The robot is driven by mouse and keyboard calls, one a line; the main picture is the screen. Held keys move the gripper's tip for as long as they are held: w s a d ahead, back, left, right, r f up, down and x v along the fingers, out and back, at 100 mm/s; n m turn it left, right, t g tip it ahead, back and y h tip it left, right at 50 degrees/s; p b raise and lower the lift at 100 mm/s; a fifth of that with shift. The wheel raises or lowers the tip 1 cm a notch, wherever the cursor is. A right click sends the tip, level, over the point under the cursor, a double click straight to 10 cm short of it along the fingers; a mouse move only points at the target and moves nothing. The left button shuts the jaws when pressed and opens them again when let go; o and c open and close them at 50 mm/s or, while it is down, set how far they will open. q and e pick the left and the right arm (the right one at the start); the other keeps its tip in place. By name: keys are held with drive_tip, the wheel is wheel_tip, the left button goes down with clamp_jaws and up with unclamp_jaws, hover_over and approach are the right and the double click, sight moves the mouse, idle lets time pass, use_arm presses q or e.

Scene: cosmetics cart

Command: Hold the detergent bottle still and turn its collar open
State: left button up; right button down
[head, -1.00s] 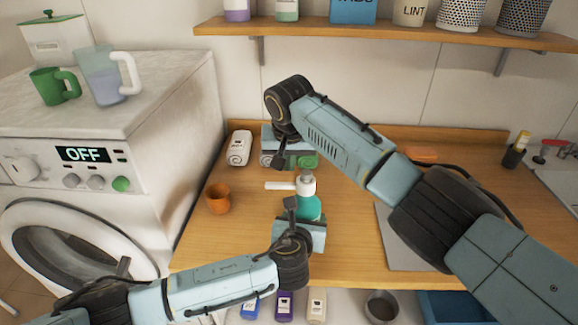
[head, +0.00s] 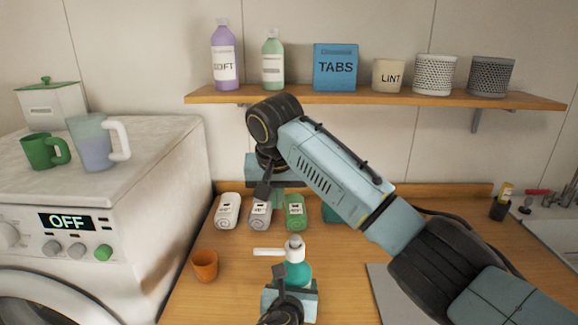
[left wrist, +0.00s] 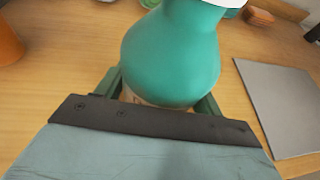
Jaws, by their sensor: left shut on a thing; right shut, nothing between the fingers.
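The detergent bottle (head: 299,273) is teal with a white collar and spout (head: 294,250), and stands upright on the wooden counter. The spout points left. My left gripper (left wrist: 163,88) is shut on the bottle's lower body, with one finger on each side; in the head view its wrist covers part of the bottle. The left wrist view shows the teal body (left wrist: 175,55) close up and only the lower edge of the white collar. My right gripper (head: 277,193) is shut and empty, above and behind the bottle, apart from it. Its fingertips are partly hidden.
White (head: 228,211), grey (head: 260,216) and green (head: 295,212) containers are at the counter's back. An orange cup (head: 205,265) stands left of the bottle, a grey mat (head: 385,295) right. A loaded shelf (head: 380,97) is above; a washing machine (head: 100,200) is at left.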

use_arm(q)
drive_tip(key=o, duration=1.5)
drive_tip(key=shift+s, duration=0.1)
